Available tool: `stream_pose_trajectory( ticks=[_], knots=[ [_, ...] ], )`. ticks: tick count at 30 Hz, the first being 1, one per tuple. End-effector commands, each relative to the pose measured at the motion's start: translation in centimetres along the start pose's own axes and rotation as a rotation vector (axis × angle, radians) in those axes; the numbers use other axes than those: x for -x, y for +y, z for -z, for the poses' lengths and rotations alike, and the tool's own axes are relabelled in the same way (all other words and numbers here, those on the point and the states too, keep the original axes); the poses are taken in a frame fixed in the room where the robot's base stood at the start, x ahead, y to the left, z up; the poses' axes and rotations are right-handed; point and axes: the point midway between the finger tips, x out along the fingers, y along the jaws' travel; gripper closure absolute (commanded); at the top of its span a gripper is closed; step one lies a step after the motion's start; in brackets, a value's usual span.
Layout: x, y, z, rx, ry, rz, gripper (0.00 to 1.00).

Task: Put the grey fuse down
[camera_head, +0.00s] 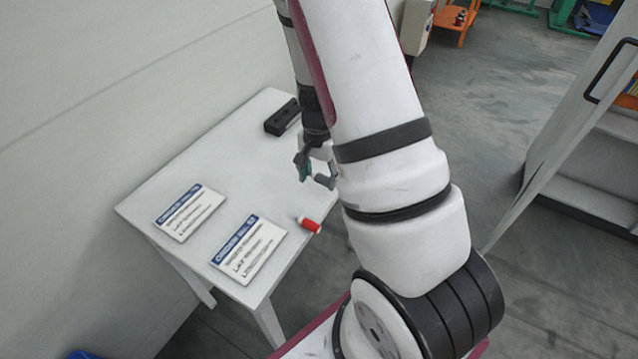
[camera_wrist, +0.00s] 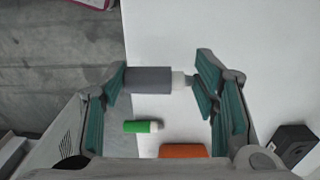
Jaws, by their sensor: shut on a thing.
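The grey fuse (camera_wrist: 148,79), a grey cylinder with a white end, lies crosswise between the teal pads of my gripper (camera_wrist: 158,77) in the wrist view. My gripper is shut on it, over the white table. In the head view my gripper (camera_head: 314,172) hangs over the right part of the table (camera_head: 255,155). There my arm hides part of the scene, and the fuse cannot be made out clearly. I cannot tell whether the fuse touches the tabletop.
A red and white fuse (camera_head: 309,225) lies near the table's front edge. Two labelled cards (camera_head: 189,212) (camera_head: 249,249) lie at the left and front. A black block (camera_head: 282,117) sits at the back. A green fuse (camera_wrist: 138,127) and an orange object (camera_wrist: 183,151) lie below my gripper.

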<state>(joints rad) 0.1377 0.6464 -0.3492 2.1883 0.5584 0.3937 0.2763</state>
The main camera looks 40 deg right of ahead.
Motion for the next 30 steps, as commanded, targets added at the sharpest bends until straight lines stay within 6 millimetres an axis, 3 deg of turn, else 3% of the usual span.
stream_pose_trajectory(
  ticks=[7, 23, 24, 26, 27, 30],
  knots=[
    [-3.0, 0.1, 0.0, -0.002, -0.002, -0.002, 0.69],
    [-4.0, 0.0, 0.0, -0.001, 0.000, -0.001, 0.69],
    [-4.0, 0.0, 0.0, 0.000, 0.000, -0.001, 0.43],
    [-4.0, 0.1, 0.0, 0.000, 0.000, -0.001, 0.29],
    [-4.0, 0.1, 0.0, 0.000, 0.000, -0.001, 0.25],
    [-4.0, 0.1, 0.0, 0.000, 0.000, 0.000, 0.25]
  ],
)
